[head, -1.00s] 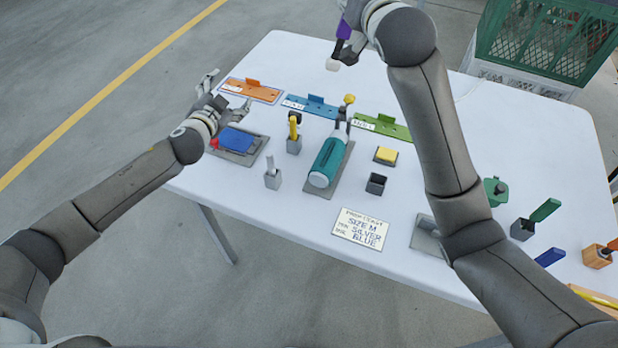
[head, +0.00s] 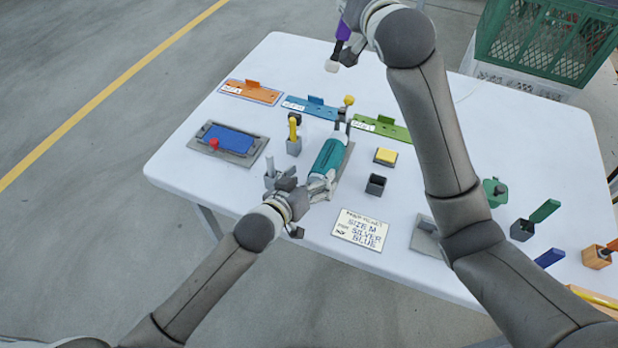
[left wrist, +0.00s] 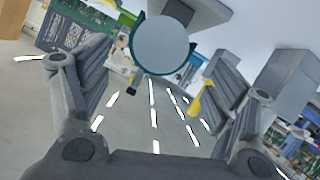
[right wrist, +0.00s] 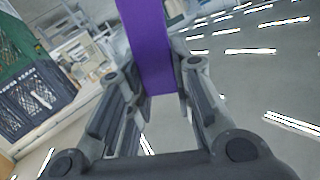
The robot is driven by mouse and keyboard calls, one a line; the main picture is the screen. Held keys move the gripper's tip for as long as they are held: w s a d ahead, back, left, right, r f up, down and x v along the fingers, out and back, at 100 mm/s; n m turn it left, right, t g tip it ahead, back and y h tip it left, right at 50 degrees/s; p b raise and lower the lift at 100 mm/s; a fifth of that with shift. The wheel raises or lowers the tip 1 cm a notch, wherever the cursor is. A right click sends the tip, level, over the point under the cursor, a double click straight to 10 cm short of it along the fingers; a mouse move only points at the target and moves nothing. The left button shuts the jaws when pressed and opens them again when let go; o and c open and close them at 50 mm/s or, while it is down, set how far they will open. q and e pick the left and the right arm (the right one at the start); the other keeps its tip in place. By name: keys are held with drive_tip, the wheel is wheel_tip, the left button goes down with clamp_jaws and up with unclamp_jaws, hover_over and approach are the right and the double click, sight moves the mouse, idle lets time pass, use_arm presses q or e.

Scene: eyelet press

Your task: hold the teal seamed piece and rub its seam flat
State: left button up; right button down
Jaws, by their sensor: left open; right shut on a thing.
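The teal seamed piece (head: 331,154) is wrapped around a pale cylinder lying on a grey stand near the middle of the table. The cylinder's round end with a teal rim shows in the left wrist view (left wrist: 160,44), ahead of and between the spread fingers. My left gripper (head: 308,186) is open at the piece's near end, not closed on it. I cannot see the seam clearly. My right gripper (head: 350,42) is shut on a purple-handled tool (head: 344,31) with a pale tip, held above the table's far edge; the purple handle also fills the right wrist view (right wrist: 149,45).
A blue pad on a grey tray (head: 199,150) with a red knob lies left. Orange (head: 262,93), blue (head: 325,110) and green (head: 395,131) plates line the back.

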sight(323, 167)
use_arm(q)
drive_tip(key=shift+x, duration=3.35)
drive_tip(key=shift+d, duration=0.1)
drive_tip(key=c, duration=1.1)
